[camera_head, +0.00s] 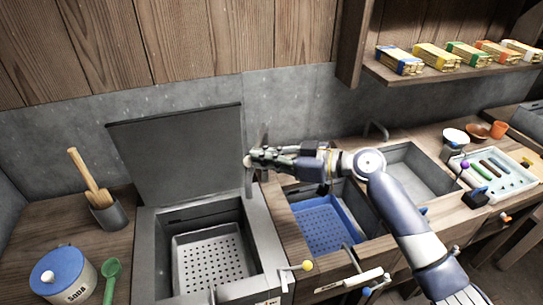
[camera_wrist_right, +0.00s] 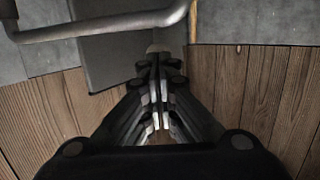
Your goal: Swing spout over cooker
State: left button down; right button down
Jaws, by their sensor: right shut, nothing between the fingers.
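The cooker (camera_head: 205,213) is a grey box with its lid raised and a perforated grey basket inside. A slim grey upright piece, which looks like part of the spout (camera_head: 249,184), stands by its back right corner. In the right wrist view the spout (camera_wrist_right: 100,25) is a bent grey tube crossing the top, beyond my fingers. My right gripper (camera_head: 252,160) reaches in from the right and is shut and empty, its tips close to the spout; contact is unclear. It also shows in the wrist view (camera_wrist_right: 157,85). My left gripper is out of view.
A blue perforated basket (camera_head: 322,226) sits in the bay right of the cooker, below my right arm. A sink (camera_head: 415,172) lies further right. The raised lid (camera_head: 178,150) stands behind the cooker. A pestle holder (camera_head: 109,215) and soda jar (camera_head: 65,276) are left.

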jog(key=s+a+r+b+x, duration=0.1)
jog(key=b+x, duration=0.4)
jog(key=x, duration=0.5)
jog(key=shift+a+r+m+t, duration=0.3)
jog(key=shift+r+t, duration=0.05)
jog(key=shift+t, duration=0.05)
jog(key=shift+s, duration=0.1)
